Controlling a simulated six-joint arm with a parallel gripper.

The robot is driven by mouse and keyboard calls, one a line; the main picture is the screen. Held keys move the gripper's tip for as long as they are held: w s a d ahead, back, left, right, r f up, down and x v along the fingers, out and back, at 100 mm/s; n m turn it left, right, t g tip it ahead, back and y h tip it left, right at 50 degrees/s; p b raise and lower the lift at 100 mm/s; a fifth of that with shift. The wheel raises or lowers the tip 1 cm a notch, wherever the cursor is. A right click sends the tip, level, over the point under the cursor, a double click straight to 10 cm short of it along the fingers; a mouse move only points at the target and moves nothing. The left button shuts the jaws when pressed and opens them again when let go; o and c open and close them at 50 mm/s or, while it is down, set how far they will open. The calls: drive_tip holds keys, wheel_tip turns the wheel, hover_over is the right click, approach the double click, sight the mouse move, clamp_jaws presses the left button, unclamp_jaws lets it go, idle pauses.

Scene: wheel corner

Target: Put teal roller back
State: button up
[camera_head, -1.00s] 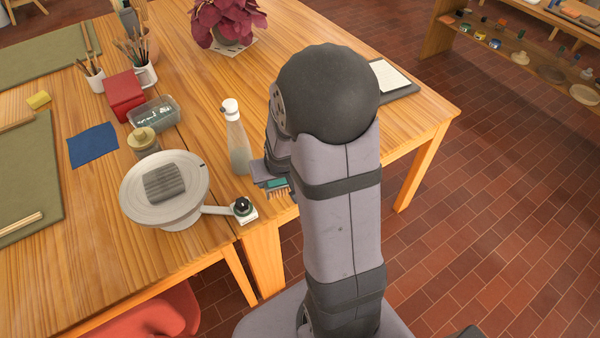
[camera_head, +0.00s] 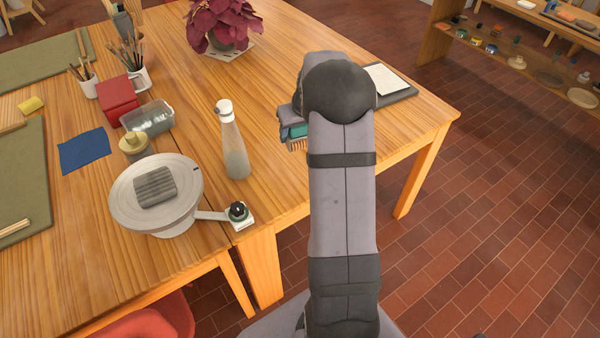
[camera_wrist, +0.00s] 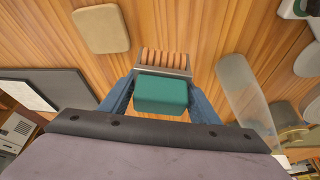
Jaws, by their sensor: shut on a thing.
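The teal roller (camera_wrist: 161,94) is between my gripper's fingers (camera_wrist: 160,98) in the wrist view. It shows a teal block with a grey head bearing a row of brownish ribs or teeth. In the head view the teal roller (camera_head: 297,131) shows as a small teal piece with a pale ribbed edge. My gripper (camera_head: 292,128) is shut on it, partly hidden behind my arm, over the right part of the wooden table. Whether it touches the tabletop I cannot tell.
A spray bottle (camera_head: 233,140) stands left of my gripper. A pottery wheel (camera_head: 130,205) with a grey block is further left. A tan pad (camera_wrist: 101,28) and a dark board with paper (camera_head: 399,93) lie nearby. A plant (camera_head: 222,25) stands behind.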

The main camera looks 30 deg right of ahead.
drive_tip(key=shift+s+a+n+y, duration=0.3)
drive_tip(key=shift+a+n, duration=0.05)
drive_tip(key=shift+n, duration=0.15)
drive_tip(key=shift+a+f+n, duration=0.1)
drive_tip(key=shift+n, duration=0.4)
drive_tip(key=shift+f, duration=0.1)
drive_tip(key=shift+f+p, duration=0.55)
drive_tip(key=shift+f, duration=4.2)
drive_tip(key=shift+f, duration=0.15)
drive_tip(key=o, duration=1.7)
drive_tip(key=shift+o, duration=0.2)
drive_tip(key=shift+p, duration=0.3)
